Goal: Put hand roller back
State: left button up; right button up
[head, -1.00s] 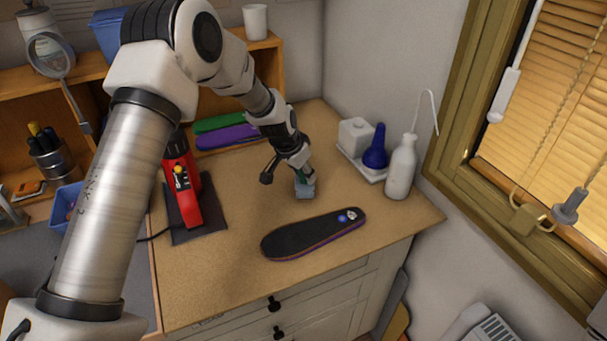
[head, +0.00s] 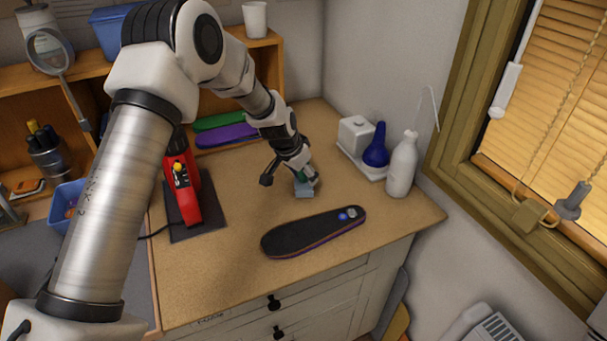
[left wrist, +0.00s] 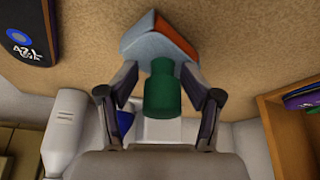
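The hand roller's green handle (left wrist: 163,92) stands between the two fingers of my left gripper (left wrist: 161,80) in the left wrist view, with small gaps on both sides. In the head view my left gripper (head: 306,175) is low over the desk, its fingers apart around the handle. A blue-grey block (head: 304,190) with an orange face sits on the desk at the handle's far end; it also shows in the left wrist view (left wrist: 152,50). I cannot tell whether this block is a stand or part of the roller. My right gripper is not in view.
A black insole (head: 310,232) lies near the desk's front edge. A red tool (head: 182,190) stands on a dark mat to the left. A white tray with a blue bulb (head: 376,150) and a white bottle (head: 402,165) stand at the right. Green and purple insoles (head: 226,134) lie behind.

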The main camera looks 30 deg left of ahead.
pick_arm(q)
jog(key=shift+r, duration=0.2)
jog(key=v, duration=1.2)
jog(key=shift+r, duration=0.45)
jog(key=shift+w, duration=0.1)
